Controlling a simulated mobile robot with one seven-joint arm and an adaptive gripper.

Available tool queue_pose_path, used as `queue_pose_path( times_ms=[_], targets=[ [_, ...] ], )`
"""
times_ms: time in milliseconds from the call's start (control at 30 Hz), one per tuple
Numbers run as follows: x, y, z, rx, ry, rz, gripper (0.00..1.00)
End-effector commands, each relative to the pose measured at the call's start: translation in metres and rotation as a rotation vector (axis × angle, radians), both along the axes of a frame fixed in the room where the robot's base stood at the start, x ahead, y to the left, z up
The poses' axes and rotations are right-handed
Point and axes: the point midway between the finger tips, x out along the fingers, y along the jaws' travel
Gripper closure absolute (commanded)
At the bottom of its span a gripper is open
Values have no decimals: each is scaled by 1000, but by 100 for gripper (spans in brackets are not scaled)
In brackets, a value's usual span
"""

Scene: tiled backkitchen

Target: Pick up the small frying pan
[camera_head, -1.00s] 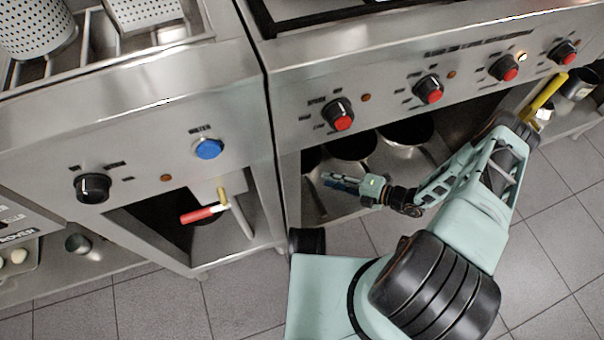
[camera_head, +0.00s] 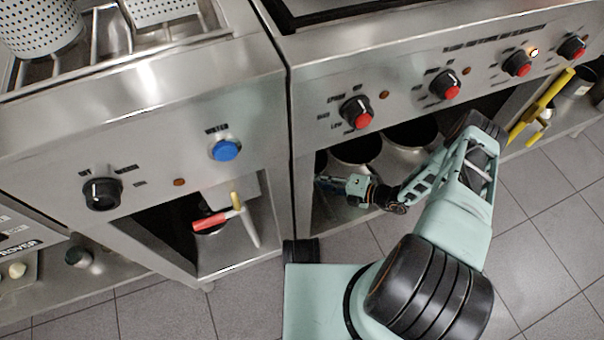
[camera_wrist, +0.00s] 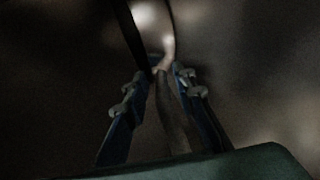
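My gripper (camera_head: 331,184) reaches into the dark shelf space under the stove. In the wrist view, the two blue fingers of my gripper (camera_wrist: 159,79) are apart. A narrow, handle-like bar (camera_wrist: 173,120) runs lengthwise between them, and I cannot tell whether either finger touches it. It may be the small frying pan's handle, but the wrist view is too dark to be sure. A pale, curved shape lies beyond the fingertips. In the head view I cannot make out the small frying pan; the stove front and my arm hide part of the shelf.
Metal pots (camera_head: 357,152) stand on the shelf close to my gripper. The stove's front panel with red knobs (camera_head: 445,86) overhangs it. A cabinet divider (camera_head: 302,175) is just left. The tiled floor (camera_head: 150,310) is clear.

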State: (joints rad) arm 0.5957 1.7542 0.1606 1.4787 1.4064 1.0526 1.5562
Motion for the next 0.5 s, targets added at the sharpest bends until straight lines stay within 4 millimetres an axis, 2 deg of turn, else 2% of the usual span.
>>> queue_pose_path(
  times_ms=[300, 500],
  targets=[
    [2, 1, -1, 0, 1, -1, 75],
    [2, 1, -1, 0, 0, -2, 97]
  ],
)
